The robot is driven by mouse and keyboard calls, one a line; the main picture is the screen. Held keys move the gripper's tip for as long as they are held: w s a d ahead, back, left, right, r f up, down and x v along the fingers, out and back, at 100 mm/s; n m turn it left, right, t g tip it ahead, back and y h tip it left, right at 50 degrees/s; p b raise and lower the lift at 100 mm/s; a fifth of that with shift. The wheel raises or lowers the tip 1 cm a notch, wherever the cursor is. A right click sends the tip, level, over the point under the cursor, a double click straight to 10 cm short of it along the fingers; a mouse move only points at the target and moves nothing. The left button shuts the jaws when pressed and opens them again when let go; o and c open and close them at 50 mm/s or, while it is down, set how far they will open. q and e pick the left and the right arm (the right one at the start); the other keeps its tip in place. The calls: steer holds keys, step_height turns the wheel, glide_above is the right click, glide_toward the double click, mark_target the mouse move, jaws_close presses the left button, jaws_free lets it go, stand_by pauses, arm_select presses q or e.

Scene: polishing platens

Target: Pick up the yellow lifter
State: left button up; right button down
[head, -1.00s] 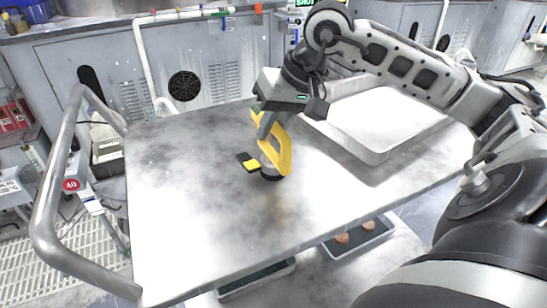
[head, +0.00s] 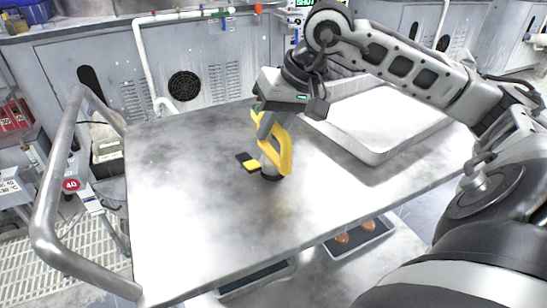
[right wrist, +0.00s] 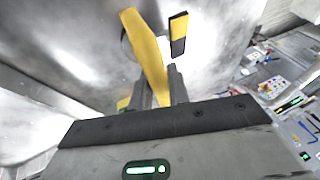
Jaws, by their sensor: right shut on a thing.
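The yellow lifter (head: 276,152) stands near the middle of the metal cart top, with a dark round base under its yellow handle. My right gripper (head: 268,128) comes down from above and is shut on the handle. In the right wrist view the yellow handle (right wrist: 147,52) runs between the fingers of my right gripper (right wrist: 158,88). I cannot tell whether the base is clear of the surface. My left gripper is not in view.
A small black and yellow piece (head: 248,162) lies on the cart top (head: 190,220) just left of the lifter. A white tray (head: 385,125) stands at the back right. A tubular handle (head: 52,190) rises at the left edge. The front left of the top is clear.

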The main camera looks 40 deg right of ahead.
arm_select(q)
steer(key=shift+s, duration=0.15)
arm_select(e)
steer(key=shift+w+r, duration=0.1)
steer(key=shift+r, duration=0.05)
steer(key=shift+r, duration=0.1)
